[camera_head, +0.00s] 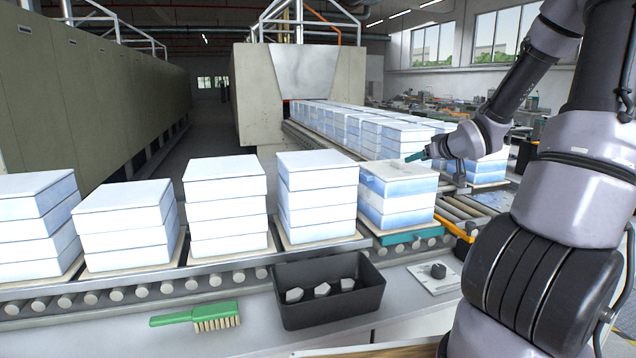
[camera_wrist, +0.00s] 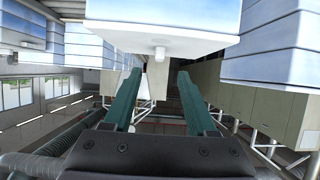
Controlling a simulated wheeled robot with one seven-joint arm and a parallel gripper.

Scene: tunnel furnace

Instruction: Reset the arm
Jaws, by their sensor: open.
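My gripper (camera_head: 416,156) is at the end of my arm, above the right part of a stack of white and blue blocks (camera_head: 398,190). Its teal fingers are apart in the wrist view (camera_wrist: 160,80), with nothing held between them. The wrist picture looks upside down. In it, a small white piece (camera_wrist: 159,53) stands out from the flat face of a white block (camera_wrist: 175,35), beyond the fingers. In the head view the top of the stack has a small pale spot, too small to make out.
Several block stacks (camera_head: 225,205) stand on a roller conveyor (camera_head: 150,293). In front are a black bin (camera_head: 330,310) with white pieces, a green brush (camera_head: 195,317) and a plate (camera_head: 420,281) with a dark piece. More stacks (camera_head: 350,125) lead to a furnace (camera_head: 255,95).

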